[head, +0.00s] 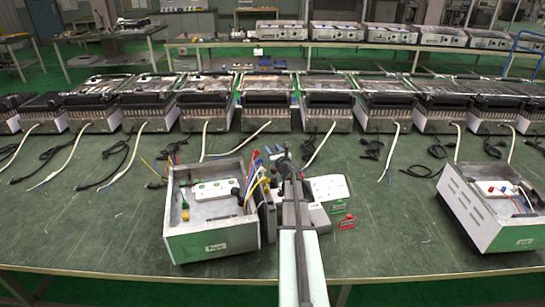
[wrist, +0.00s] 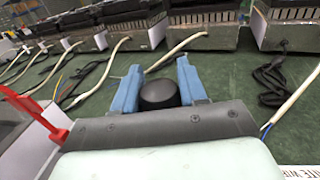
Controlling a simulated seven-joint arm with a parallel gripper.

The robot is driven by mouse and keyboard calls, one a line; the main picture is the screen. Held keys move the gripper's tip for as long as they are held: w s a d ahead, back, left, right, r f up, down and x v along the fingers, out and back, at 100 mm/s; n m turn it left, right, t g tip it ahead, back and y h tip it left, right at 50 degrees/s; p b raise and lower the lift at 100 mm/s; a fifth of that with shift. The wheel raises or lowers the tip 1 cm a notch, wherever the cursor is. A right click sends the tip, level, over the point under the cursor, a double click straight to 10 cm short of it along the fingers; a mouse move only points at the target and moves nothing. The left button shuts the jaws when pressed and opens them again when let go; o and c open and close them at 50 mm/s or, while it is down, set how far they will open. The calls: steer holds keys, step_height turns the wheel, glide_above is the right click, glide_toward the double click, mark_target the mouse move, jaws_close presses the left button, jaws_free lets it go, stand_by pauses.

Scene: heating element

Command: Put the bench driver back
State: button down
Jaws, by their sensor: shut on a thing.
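My gripper (wrist: 160,92) shows two blue fingers in the wrist view, closed around a round black thing, which looks like the end of the bench driver's handle (wrist: 160,95). The rest of the driver is hidden below the handle end. In the head view my gripper (head: 272,153) is at the middle of the green bench, just right of the left open box, among coloured wires and small dark parts. My own arm hides part of that area, and the driver cannot be made out clearly there. I cannot tell which part is the driver's holder.
An open metal box (head: 212,242) with a white block inside stands left of my arm. Another open box (head: 465,210) stands at the right. A row of heaters and cables lines the back.

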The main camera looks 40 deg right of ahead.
steer(key=shift+f, duration=1.8)
steer(key=c, duration=0.6)
jaws_free()
steer(key=shift+r, duration=0.1)
steer(key=shift+r, duration=0.25)
steer(key=v, duration=1.2)
